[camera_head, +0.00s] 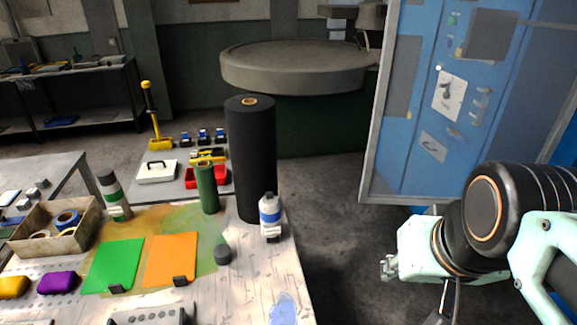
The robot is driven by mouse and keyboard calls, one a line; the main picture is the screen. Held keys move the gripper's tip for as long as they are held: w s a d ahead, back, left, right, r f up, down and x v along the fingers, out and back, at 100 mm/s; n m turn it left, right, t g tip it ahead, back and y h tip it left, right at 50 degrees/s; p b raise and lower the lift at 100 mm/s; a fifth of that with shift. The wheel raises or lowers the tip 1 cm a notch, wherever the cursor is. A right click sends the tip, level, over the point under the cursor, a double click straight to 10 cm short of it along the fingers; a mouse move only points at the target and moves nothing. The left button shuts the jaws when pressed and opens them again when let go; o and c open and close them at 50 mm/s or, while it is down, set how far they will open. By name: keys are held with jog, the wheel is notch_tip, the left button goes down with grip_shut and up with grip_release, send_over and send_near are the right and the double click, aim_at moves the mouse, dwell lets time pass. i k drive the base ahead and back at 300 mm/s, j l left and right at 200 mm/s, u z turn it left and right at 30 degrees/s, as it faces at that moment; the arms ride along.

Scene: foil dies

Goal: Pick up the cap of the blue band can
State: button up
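The blue band can (271,217) is a small white can with a blue band around its middle. It stands upright near the right edge of the table, just in front of a tall black roll. Its pale cap (267,197) is on top of it. My gripper (387,268) is at the lower right, at the end of my pale green and black arm. It is out over the floor, to the right of the table and well apart from the can. Its fingers are too small and turned too far to show whether they are open.
The black roll (250,150) rises close behind the can. A green cylinder (207,188), a green-banded can (114,196), a dark small object (222,252), green (114,264) and orange (170,258) sheets share the table. A blue cabinet (420,150) stands behind my arm.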

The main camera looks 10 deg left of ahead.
aim_at(222, 254)
jog(key=i+l+z, duration=0.1)
jog(key=l+z, duration=0.25)
jog(key=i+l+z, duration=0.1)
jog(key=z, duration=0.25)
jog(key=i+l+u, duration=0.35)
jog(key=i+u, duration=0.2)
jog(key=i, duration=0.15)
jog(key=i+u, duration=0.15)
jog(key=u, duration=0.3)
jog(key=i+u, duration=0.15)
jog(key=u, duration=0.35)
jog(key=i+u, duration=0.15)
jog(key=u, duration=0.3)
jog(key=i+l+u, duration=0.1)
jog(key=u, duration=0.4)
jog(key=i+l+u, duration=0.1)
jog(key=u, duration=0.35)
jog(key=l, duration=0.05)
